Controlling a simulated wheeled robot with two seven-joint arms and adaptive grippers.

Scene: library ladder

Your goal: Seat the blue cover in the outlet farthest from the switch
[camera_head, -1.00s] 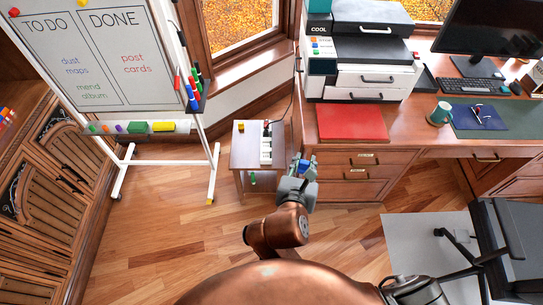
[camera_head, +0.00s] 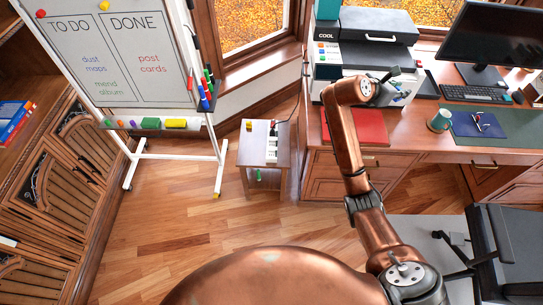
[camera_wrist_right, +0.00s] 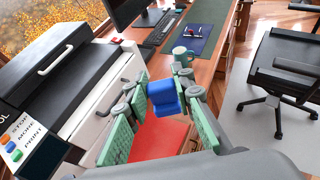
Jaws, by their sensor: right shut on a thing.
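My right gripper (camera_wrist_right: 165,95) is shut on the blue cover (camera_wrist_right: 165,97), held between its green-padded fingers in the right wrist view. In the head view my right arm reaches up past the red folder, with the hand in front of the printer; the cover is hard to make out there. A white power strip (camera_head: 271,151) lies on the small side table (camera_head: 250,157), left of and well apart from the hand. A dark plug and a red spot show at its far end; its outlets and switch are too small to tell. My left gripper is not in view.
A yellow block (camera_head: 249,125) stands on the side table. The printer (camera_head: 365,56), red folder (camera_head: 372,128) and teal mug (camera_head: 440,120) are on the desk. The whiteboard stand (camera_head: 221,165) is left of the table. The floor in front is clear.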

